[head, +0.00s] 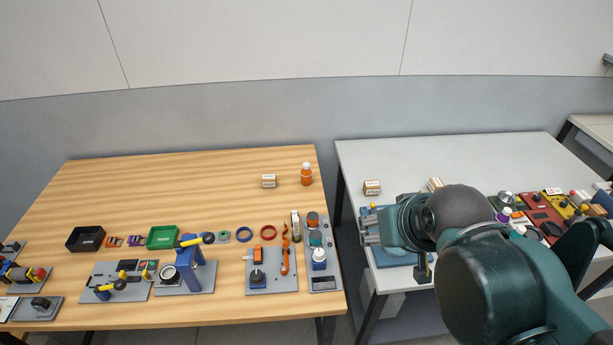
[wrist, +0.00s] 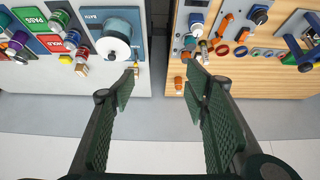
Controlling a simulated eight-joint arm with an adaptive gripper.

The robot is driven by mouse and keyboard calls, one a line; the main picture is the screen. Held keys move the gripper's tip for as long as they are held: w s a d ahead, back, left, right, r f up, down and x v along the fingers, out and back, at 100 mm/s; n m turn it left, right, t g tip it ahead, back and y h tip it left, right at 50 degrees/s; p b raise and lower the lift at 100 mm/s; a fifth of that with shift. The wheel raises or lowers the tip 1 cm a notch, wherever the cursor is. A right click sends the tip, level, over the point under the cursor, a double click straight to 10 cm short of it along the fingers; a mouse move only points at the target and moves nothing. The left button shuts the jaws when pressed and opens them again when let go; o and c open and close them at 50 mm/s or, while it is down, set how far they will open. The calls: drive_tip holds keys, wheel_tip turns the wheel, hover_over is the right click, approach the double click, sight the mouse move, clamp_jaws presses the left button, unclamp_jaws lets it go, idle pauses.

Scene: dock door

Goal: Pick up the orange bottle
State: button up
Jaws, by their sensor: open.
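The orange bottle (head: 306,175) has a white cap and stands upright near the back right corner of the wooden table. In the wrist view the orange bottle (wrist: 178,83) shows small, between the fingertips and closer to the right one, well beyond them. My gripper (head: 368,227) is open and empty, above the front left part of the grey table, right of the bottle and apart from it. In the wrist view my gripper (wrist: 161,78) has its two dark green fingers spread wide.
A small box (head: 269,181) stands left of the bottle. Tools and fixtures, with a green tray (head: 162,237) and a black tray (head: 86,238), fill the wooden table's (head: 150,190) front. A gap separates it from the grey table (head: 430,153), which holds another box (head: 372,187).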

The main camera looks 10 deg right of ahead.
drive_tip(key=w+a+r+n+g, duration=0.1)
drive_tip(key=w+r+n, duration=0.15)
drive_tip(key=w, duration=0.45)
drive_tip(key=w+r+n, duration=0.1)
drive_tip(key=w+n, duration=0.3)
drive_tip(key=w, duration=0.3)
drive_tip(key=n+g+h, duration=0.2)
drive_tip(key=n, duration=1.1)
hover_over(306, 164)
drive_tip(key=s+d, duration=0.5)
drive_tip(key=s, duration=0.8)
wheel_tip(306, 164, down, 11)
drive_tip(key=w+a+f+n, duration=0.1)
drive_tip(key=w+f+n, duration=0.1)
drive_tip(key=w+f, duration=0.2)
drive_tip(key=w+a+f+n, duration=0.2)
drive_tip(key=w+f, duration=0.2)
drive_tip(key=f, duration=0.2)
drive_tip(key=w+a+f+n+g+h+b, duration=0.1)
drive_tip(key=w+a+f+n, duration=0.1)
drive_tip(key=w+f, duration=0.2)
drive_tip(key=shift+a+f, duration=0.1)
drive_tip(key=shift+f, duration=0.3)
drive_tip(key=shift+w+a+f+n, duration=0.15)
drive_tip(key=shift+w+f+n, duration=0.15)
drive_tip(key=shift+f, duration=0.15)
drive_tip(key=shift+x, duration=1.3)
